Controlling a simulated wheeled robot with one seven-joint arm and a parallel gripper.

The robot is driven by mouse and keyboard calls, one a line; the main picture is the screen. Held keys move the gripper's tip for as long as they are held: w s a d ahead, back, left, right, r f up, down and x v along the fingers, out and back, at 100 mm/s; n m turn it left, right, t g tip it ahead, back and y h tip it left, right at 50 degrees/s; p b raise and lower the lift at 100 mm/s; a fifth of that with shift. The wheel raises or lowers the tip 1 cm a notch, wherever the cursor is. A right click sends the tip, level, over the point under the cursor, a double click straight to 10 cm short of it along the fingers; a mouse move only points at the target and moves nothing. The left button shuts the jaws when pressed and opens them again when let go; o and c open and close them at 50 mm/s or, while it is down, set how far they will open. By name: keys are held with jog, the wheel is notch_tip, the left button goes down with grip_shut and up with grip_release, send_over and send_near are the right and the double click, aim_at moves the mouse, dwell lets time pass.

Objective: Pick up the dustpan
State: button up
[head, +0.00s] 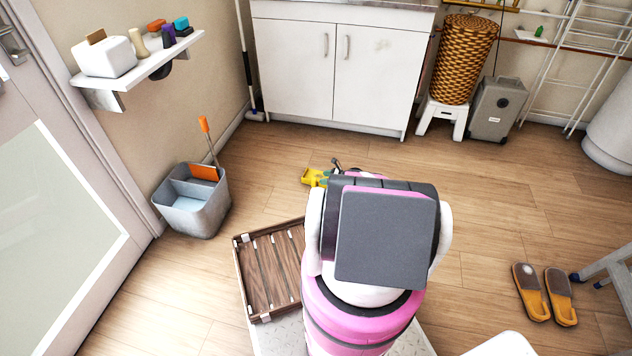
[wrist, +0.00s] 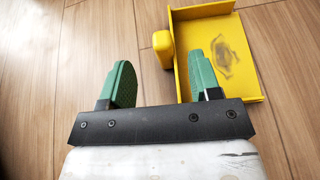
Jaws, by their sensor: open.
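The yellow dustpan (wrist: 243,60) lies on the wooden floor. Its pan has a dark smudge, and a rounded yellow part, perhaps the handle, (wrist: 163,47) sticks out on its left side. My gripper (wrist: 160,80) is open, with green pads. In the wrist view the rounded part shows between and beyond the fingertips, and the right finger overlaps the pan's left edge. I cannot tell whether they touch. In the head view the dustpan (head: 311,178) is a small yellow patch left of my gripper (head: 328,177), mostly hidden by my arm.
A slatted wooden crate (head: 270,270) lies left of my arm. A grey bucket (head: 192,205) with an orange-handled tool stands by the left wall. White cabinets (head: 330,75) are at the back. Orange slippers (head: 543,292) lie at right. The floor between cabinets and dustpan is clear.

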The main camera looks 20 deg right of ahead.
jog(key=shift+f+x, duration=0.15)
jog(key=shift+x, duration=1.5)
jog(key=shift+f+x, duration=0.15)
jog(key=shift+x, duration=1.55)
jog(key=shift+d, duration=0.15)
grip_shut()
